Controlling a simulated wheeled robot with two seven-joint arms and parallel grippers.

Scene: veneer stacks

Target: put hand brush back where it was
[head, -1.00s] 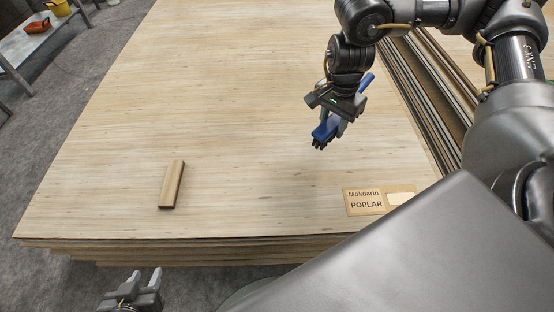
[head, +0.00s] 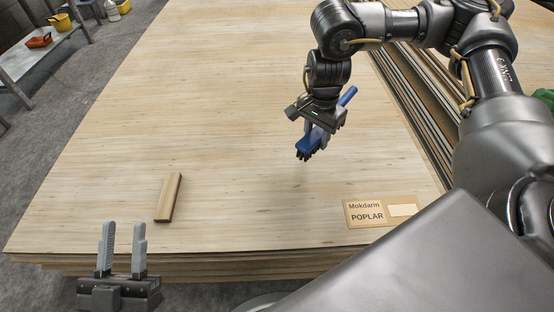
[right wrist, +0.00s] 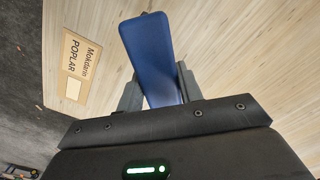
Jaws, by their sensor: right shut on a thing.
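The hand brush (head: 310,143) is blue with dark bristles. My right gripper (head: 316,128) is shut on it and holds it above the pale veneer stack (head: 230,100), bristles at the lower left and handle pointing up to the right. In the right wrist view the blue brush (right wrist: 148,48) shows between the two fingers of my right gripper (right wrist: 155,90). Whether the bristles touch the sheet I cannot tell; they seem to hang above it. My left gripper (head: 122,245) is open and empty at the near left edge of the stack, fingers pointing away from me.
A wooden block (head: 168,197) lies on the stack at the left. A label reading Mokdarin POPLAR (head: 367,214) lies near the front right. A side table (head: 35,55) with an orange tray (head: 39,41) stands at the far left. The middle of the stack is clear.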

